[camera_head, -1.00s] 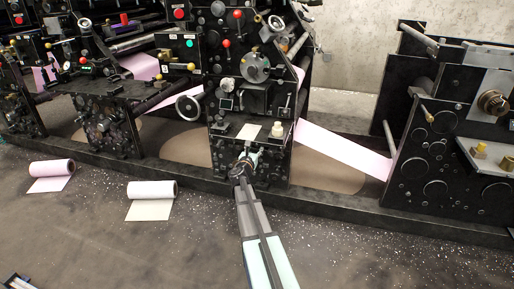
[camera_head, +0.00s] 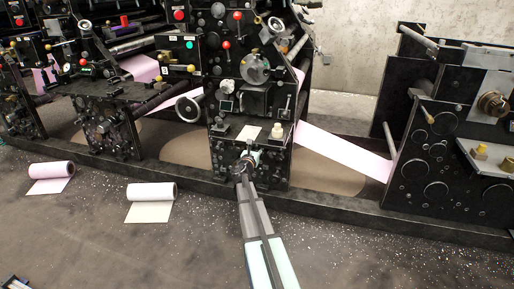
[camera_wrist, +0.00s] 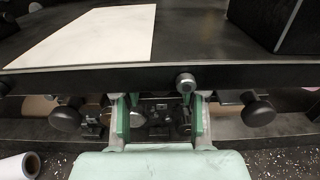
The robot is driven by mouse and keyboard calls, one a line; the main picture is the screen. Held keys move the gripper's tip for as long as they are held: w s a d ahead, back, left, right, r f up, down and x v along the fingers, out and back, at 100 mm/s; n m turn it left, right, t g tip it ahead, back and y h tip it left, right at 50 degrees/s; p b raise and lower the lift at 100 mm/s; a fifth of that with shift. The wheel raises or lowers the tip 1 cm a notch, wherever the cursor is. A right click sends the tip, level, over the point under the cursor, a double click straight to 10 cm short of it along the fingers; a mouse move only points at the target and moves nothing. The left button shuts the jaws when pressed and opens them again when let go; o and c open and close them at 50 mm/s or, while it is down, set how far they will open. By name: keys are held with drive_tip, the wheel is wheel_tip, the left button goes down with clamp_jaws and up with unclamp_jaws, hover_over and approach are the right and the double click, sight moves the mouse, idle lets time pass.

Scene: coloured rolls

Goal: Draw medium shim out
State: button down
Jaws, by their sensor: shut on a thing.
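My gripper (camera_head: 247,162) is at the front of the middle black press unit (camera_head: 225,155), just below a small ledge. In the wrist view my gripper (camera_wrist: 160,116) has its green-and-pale fingers spaced apart, on either side of a dark metal piece (camera_wrist: 160,106) under the ledge edge. The fingers are shut on this piece, which I take to be the shim. Its outline is dark and cluttered, so I cannot tell its size or how deep it sits. In the head view my gripper hides it.
A white sheet (camera_wrist: 100,36) lies on the ledge (camera_wrist: 190,40) above the fingers. Dark round knobs (camera_wrist: 66,115) (camera_wrist: 258,109) flank them. A pink roll (camera_head: 50,172) and a white roll (camera_head: 150,192) lie on the floor at left. Floor (camera_head: 390,260) at right is clear.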

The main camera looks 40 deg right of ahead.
drive_tip(key=v, duration=0.4)
drive_tip(key=shift+s+a+f, duration=0.1)
drive_tip(key=shift+s, duration=0.05)
drive_tip(key=c, duration=1)
unclamp_jaws()
drive_tip(key=shift+a, duration=0.1)
drive_tip(key=v, duration=1.2)
